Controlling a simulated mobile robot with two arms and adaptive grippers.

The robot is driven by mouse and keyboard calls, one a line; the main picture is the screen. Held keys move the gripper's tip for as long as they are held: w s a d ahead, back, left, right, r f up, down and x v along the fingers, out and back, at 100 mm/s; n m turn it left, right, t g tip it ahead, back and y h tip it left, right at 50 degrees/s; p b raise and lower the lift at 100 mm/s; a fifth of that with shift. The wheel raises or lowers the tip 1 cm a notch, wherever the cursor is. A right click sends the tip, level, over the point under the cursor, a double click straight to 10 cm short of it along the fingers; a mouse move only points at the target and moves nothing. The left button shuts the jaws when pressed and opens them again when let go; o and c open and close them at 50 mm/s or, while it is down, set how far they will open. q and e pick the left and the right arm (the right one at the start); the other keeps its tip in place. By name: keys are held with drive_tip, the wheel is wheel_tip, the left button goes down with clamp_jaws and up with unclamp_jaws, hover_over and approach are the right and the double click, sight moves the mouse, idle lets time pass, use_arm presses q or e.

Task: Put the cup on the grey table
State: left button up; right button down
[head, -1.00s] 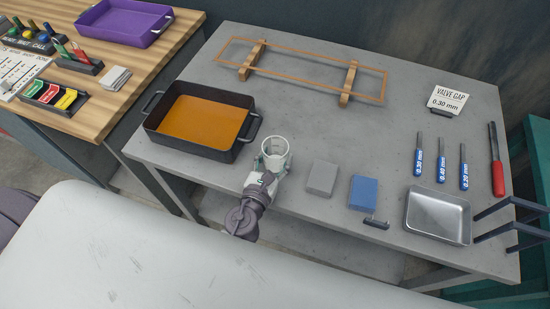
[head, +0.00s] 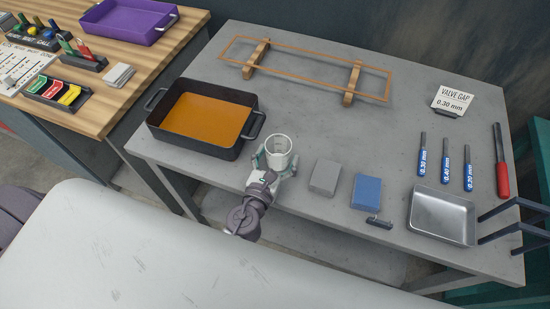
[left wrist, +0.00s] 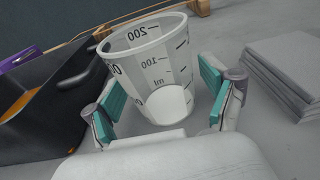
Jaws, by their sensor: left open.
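The cup (head: 279,152) is a pale, clear-sided measuring cup with dark volume marks. It stands upright on the grey table (head: 330,130), near its front edge and right of the black pan. My left gripper (head: 275,162) is open, with one finger on each side of the cup. In the left wrist view, the cup (left wrist: 150,65) sits between the teal pads of the left gripper (left wrist: 160,107), with visible gaps beside it. My right gripper is not in view.
A black pan (head: 193,148) of orange liquid stands left of the cup. A grey block (head: 325,177) and a blue block (head: 366,191) lie to its right. A metal tray (head: 442,216) and several feeler tools are farther right. The table's middle is clear.

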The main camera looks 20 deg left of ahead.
use_arm(q)
drive_tip(key=shift+s+f, duration=0.25)
drive_tip(key=shift+f, duration=0.2)
drive_tip(key=shift+w+d+r+p, duration=0.15)
drive_tip(key=shift+r+p, duration=0.3)
drive_tip(key=shift+p, duration=0.35)
drive_tip(key=shift+s+f+b, duration=0.4)
drive_tip(key=shift+s+b, duration=0.25)
drive_tip(key=shift+s, duration=0.15)
drive_tip(key=s+r+b, duration=0.2)
drive_tip(key=s+b, duration=0.1)
drive_tip(key=s, duration=0.7)
drive_tip(key=shift+a+r+b, duration=0.3)
drive_tip(key=shift+r+b, duration=0.05)
